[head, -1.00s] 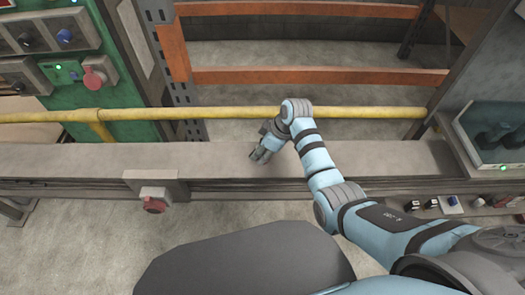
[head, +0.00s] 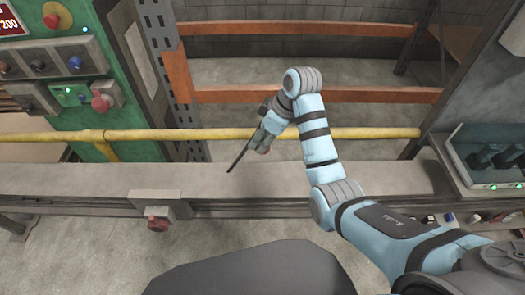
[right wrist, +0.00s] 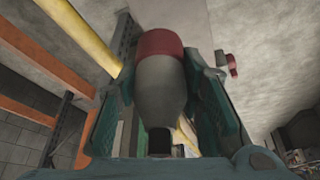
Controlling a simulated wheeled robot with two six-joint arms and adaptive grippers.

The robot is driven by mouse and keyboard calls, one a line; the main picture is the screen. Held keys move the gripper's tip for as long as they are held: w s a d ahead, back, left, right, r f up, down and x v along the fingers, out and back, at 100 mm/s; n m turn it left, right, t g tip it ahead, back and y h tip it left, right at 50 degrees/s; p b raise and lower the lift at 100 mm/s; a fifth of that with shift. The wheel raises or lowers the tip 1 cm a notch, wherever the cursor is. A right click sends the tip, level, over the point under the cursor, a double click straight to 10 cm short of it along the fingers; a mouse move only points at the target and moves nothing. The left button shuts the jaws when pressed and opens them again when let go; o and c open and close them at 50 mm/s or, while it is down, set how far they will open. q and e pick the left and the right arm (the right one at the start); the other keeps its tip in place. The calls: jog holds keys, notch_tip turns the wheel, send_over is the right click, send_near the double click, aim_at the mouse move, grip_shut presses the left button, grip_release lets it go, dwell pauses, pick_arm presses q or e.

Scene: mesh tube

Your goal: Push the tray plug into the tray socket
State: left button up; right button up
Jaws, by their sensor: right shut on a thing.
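The tray plug (right wrist: 161,80), a grey body with a red band, sits between the two fingers of my right gripper (right wrist: 160,95) in the right wrist view. The gripper is shut on it. In the head view my right gripper (head: 264,140) is above the grey tray beam (head: 300,180), and a thin dark cable-like line slants down-left from it. The plug is mostly hidden there. The tray socket (head: 158,223), red on a grey box, is on the beam's front, lower left of the gripper and apart from it. It seems to show in the right wrist view (right wrist: 231,65). My left gripper is out of view.
A yellow pipe (head: 370,133) runs along behind the beam. Orange shelving (head: 330,95) stands behind it. A green panel (head: 80,70) with another red socket (head: 103,103) is at upper left. A glass-fronted case (head: 490,155) is at right. The beam between gripper and socket looks clear.

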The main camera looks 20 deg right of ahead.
notch_tip(320, 180, up, 3)
jog(key=shift+r, duration=0.2)
jog(key=shift+f, duration=0.1)
jog(key=s+d+f+m+t+h, duration=0.1)
jog(key=s+d+f+m, duration=0.1)
jog(key=s+m, duration=0.3)
jog(key=s+d+f+m+h, duration=0.2)
jog(key=s+f+m, duration=0.3)
jog(key=s, duration=0.3)
jog(key=shift+s+d+f+m+t+h, duration=0.2)
jog(key=shift+d+m+t+h, duration=0.1)
jog(key=shift+d+t, duration=0.15)
jog(key=shift+w+a, duration=0.1)
